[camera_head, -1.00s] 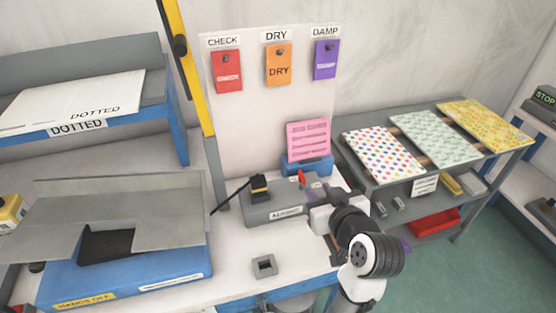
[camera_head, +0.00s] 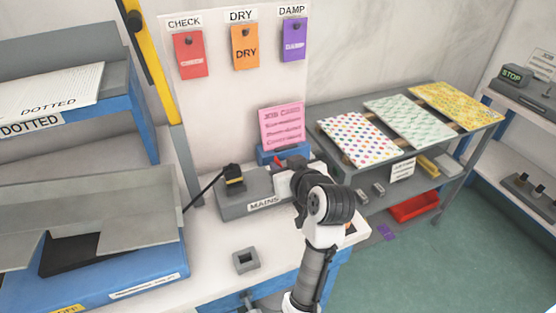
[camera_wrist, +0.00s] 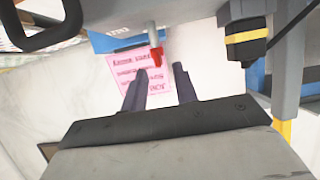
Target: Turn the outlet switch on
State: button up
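The grey outlet box labelled MAINS (camera_head: 236,207) sits on the white bench. Its red switch lever (camera_head: 279,162) shows just past my gripper, near the box's right end. In the wrist view the red lever tip (camera_wrist: 156,57) on a pale rod is close to the fingertips, roughly between them in the picture; contact cannot be told. My gripper (camera_wrist: 158,72) is open, with two dark fingers apart and nothing held. In the head view my wrist hides most of the gripper and the box's right part. A black and yellow plug (camera_head: 233,178) stands on the box's left part.
A pink note (camera_head: 282,127) on a blue stand is behind the box. A small grey square holder (camera_head: 246,260) lies in front on the bench. The grey and blue machine (camera_head: 110,225) is at left. A shelf with patterned sheets (camera_head: 360,138) is at right.

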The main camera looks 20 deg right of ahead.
aim_at(278, 161)
jog(key=shift+p+x, duration=0.3)
jog(key=shift+x, duration=1.85)
jog(key=shift+c, duration=0.3)
grip_shut()
